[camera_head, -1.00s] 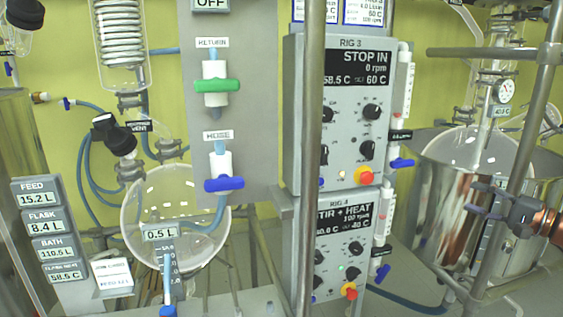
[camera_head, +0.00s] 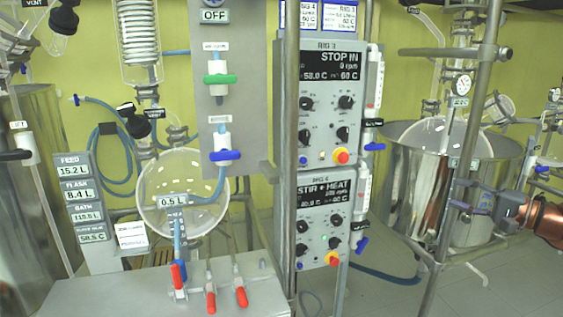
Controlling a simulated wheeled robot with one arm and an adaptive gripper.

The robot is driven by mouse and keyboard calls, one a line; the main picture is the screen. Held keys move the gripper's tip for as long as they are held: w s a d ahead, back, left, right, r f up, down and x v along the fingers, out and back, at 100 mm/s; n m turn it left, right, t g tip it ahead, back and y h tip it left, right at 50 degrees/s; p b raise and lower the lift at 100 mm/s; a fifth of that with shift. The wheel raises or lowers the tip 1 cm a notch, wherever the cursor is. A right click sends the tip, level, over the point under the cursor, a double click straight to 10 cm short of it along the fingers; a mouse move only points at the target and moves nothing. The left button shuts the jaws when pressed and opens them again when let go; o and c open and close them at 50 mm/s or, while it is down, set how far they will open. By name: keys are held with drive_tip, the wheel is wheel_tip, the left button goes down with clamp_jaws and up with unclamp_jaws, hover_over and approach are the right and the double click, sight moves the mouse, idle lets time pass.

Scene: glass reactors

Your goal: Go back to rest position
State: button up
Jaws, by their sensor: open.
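My gripper (camera_head: 463,196) shows at the right edge of the head view, with the copper-coloured part of my arm behind it. It points left, its fingers are apart and I see nothing held between them. It appears in front of the metal post and the large steel bath vessel (camera_head: 476,218); how far it is from them I cannot tell. The rig 3 control box (camera_head: 322,128) and the rig 4 control box (camera_head: 310,238) stand to the left, apart from it in the picture.
A grey panel (camera_head: 238,120) carries a green-handled valve (camera_head: 219,79) and a blue-handled valve (camera_head: 223,155). A round glass flask (camera_head: 160,214) hangs left of it. Several red-handled valves stand on a bench (camera_head: 110,298). Tiled floor (camera_head: 520,285) shows at lower right.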

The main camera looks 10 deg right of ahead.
drive_tip(key=a+r+n+g+y+p, duration=0.1)
drive_tip(key=a+r+n+g, duration=0.15)
drive_tip(key=a, duration=0.75)
drive_tip(key=a+r+n+g+y+p, duration=0.1)
drive_tip(key=a+r+n+g, duration=0.2)
drive_tip(key=a, duration=0.7)
drive_tip(key=s+a+f+n+g+h+p, duration=0.1)
drive_tip(key=s+a+g, duration=0.15)
drive_tip(key=a, duration=0.35)
drive_tip(key=s+a+f+n+g, duration=0.1)
drive_tip(key=s+a+n+g, duration=0.15)
drive_tip(key=a, duration=0.25)
drive_tip(key=s+a+f+g+h+p, duration=0.1)
drive_tip(key=s+a+f, duration=0.1)
drive_tip(key=s+a, duration=0.3)
drive_tip(key=s+a+f+n+g+h, duration=0.2)
drive_tip(key=s+a+f, duration=0.2)
drive_tip(key=s+a, duration=0.1)
drive_tip(key=s+d+f+g+h+p, duration=0.1)
drive_tip(key=s+d+f+h, duration=0.1)
drive_tip(key=s, duration=0.4)
drive_tip(key=s+d+f+g+h+p, duration=0.1)
drive_tip(key=s+d+f+h, duration=0.2)
drive_tip(key=s+f, duration=0.2)
drive_tip(key=s+d+f+g+h+p, duration=0.1)
drive_tip(key=s+d+f+h, duration=0.1)
drive_tip(key=s, duration=0.6)
drive_tip(key=shift+d+f+h, duration=0.25)
drive_tip(key=shift+f+h, duration=0.25)
drive_tip(key=shift+f, duration=0.4)
